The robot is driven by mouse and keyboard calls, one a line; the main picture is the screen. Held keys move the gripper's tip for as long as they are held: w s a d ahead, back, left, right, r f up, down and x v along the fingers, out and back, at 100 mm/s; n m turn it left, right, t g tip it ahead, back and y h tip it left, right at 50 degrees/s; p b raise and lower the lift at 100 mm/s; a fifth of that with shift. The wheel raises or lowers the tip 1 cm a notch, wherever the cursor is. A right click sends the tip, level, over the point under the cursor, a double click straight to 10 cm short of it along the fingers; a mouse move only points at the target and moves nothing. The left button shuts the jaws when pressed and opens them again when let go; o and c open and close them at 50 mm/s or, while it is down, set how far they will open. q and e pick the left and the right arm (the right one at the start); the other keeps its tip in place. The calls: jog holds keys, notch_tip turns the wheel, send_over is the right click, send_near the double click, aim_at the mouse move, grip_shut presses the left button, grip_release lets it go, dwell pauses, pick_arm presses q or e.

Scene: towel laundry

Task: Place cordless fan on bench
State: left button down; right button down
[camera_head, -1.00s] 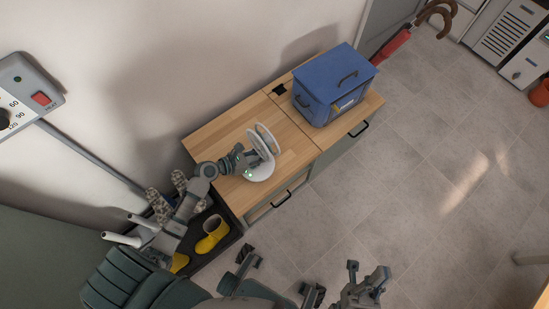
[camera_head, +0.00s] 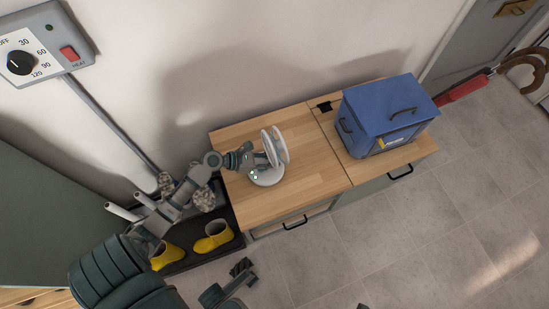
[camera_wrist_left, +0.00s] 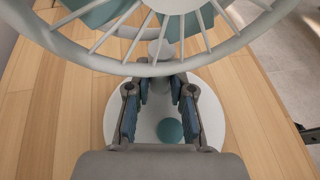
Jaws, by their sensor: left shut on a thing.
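The white cordless fan (camera_head: 278,147) stands upright on the left part of the wooden bench (camera_head: 308,180). Its round base (camera_head: 268,178) appears to rest on the wood. My left gripper (camera_head: 258,160) reaches in from the left and is shut on the fan's stem below the head. In the left wrist view, the fingers (camera_wrist_left: 160,105) close around the grey stem (camera_wrist_left: 160,52), above the white base (camera_wrist_left: 213,110) with its teal round button (camera_wrist_left: 170,130). The fan's ring and spokes fill the top of that view.
A blue box (camera_head: 385,115) with a handle takes up the bench's right part. The bench front by the fan is clear. A dark tray (camera_head: 235,240) with yellow boots (camera_head: 212,236) sits left of the bench. A wall heater control (camera_head: 40,52) hangs above.

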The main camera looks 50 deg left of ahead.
pick_arm(q)
jog(key=c, duration=1.4)
grip_release()
jog(key=shift+f, duration=0.1)
jog(key=o, duration=0.4)
